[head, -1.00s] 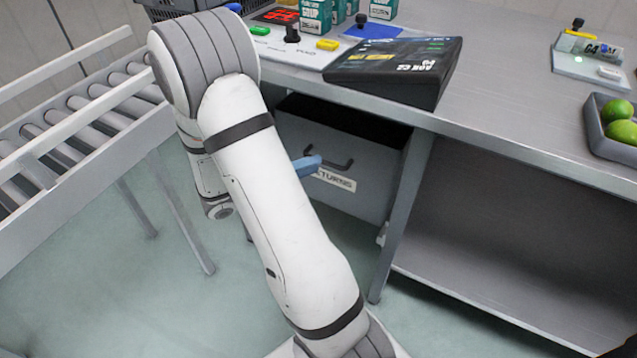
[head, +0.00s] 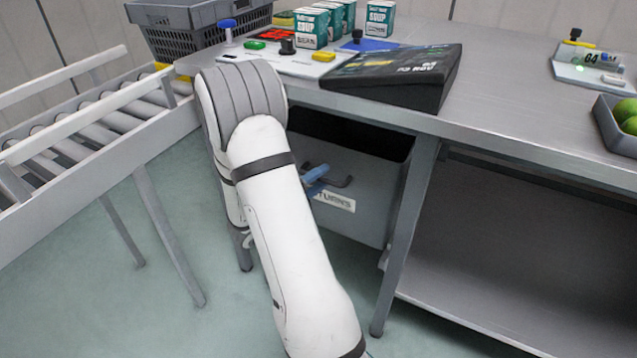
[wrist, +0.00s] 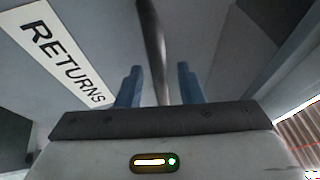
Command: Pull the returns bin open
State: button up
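The returns bin (head: 365,215) is a grey box under the counter, with a dark opening above its front and a white RETURNS label (head: 335,201). The label also shows in the wrist view (wrist: 60,50). The bin's dark bar handle (head: 341,182) runs between my fingers in the wrist view (wrist: 153,40). My gripper (wrist: 158,88) has two blue fingers spread apart, one on each side of the bar, with a gap showing. In the head view, a blue fingertip (head: 316,174) is at the handle's left part; my arm hides the rest of the gripper and the bin's left side.
A steel counter (head: 510,110) overhangs the bin, with a leg (head: 408,230) close on its right. A roller conveyor (head: 100,165) stands at left. A black sloped panel (head: 395,75), soup boxes (head: 311,28) and a grey crate (head: 190,32) are above. The floor in front is open.

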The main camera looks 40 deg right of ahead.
jog(key=shift+c, duration=0.2)
grip_shut()
dwell(0.3)
